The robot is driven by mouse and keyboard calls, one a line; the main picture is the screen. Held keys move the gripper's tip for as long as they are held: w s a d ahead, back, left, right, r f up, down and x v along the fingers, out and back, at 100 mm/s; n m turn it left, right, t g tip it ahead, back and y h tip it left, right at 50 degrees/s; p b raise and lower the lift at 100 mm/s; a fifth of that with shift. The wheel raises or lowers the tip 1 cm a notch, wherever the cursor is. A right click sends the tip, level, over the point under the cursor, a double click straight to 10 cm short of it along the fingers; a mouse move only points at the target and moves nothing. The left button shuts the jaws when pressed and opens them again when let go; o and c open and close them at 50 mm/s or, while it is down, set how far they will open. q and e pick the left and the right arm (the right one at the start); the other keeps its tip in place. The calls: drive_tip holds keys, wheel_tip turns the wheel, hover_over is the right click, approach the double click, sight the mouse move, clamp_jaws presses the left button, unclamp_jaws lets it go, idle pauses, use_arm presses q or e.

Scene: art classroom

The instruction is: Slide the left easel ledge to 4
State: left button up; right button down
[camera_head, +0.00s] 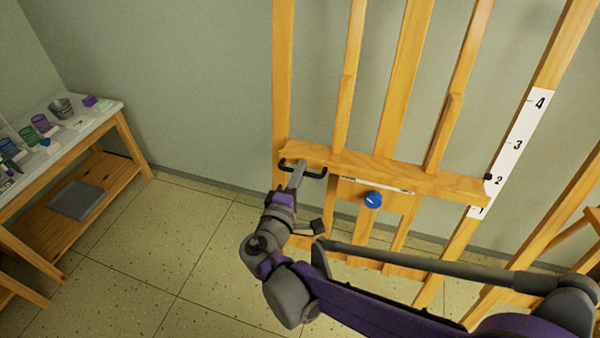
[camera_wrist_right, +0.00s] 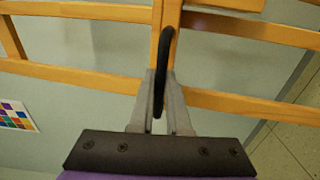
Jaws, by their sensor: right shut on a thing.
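The wooden easel's ledge (camera_head: 430,179) runs across the easel in the head view. A black handle (camera_head: 318,174) is fixed near its left end, and it also shows in the wrist view (camera_wrist_right: 166,60). My right gripper (camera_head: 297,172) is shut on this handle; in the wrist view its fingers (camera_wrist_right: 161,100) stand on both sides of the black bar. A white scale (camera_head: 515,150) marked 1 to 4 is on the right upright. A black pointer (camera_head: 488,177) at the ledge's right end is close to the 2. A blue knob (camera_head: 373,200) sits below the ledge. My left gripper is out of view.
A side table (camera_head: 118,112) with several cups stands at the left; a grey tray (camera_head: 77,200) lies on its lower shelf. Another wooden frame (camera_head: 570,232) stands at the right edge. The tiled floor (camera_head: 150,250) between table and easel is clear.

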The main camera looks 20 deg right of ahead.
use_arm(q)
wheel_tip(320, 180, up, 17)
drive_tip(key=p, duration=1.4)
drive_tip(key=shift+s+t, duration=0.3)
use_arm(e)
drive_tip(key=w+d+r, duration=0.1)
drive_tip(key=r, duration=0.8)
drive_tip(key=w+d+r, duration=0.1)
drive_tip(key=w+r, duration=0.1)
drive_tip(key=r, duration=0.8)
drive_tip(key=shift+r, duration=0.3)
drive_tip(key=c, duration=0.9)
unclamp_jaws()
drive_tip(key=shift+f, duration=0.1)
drive_tip(key=shift+s+a, duration=0.1)
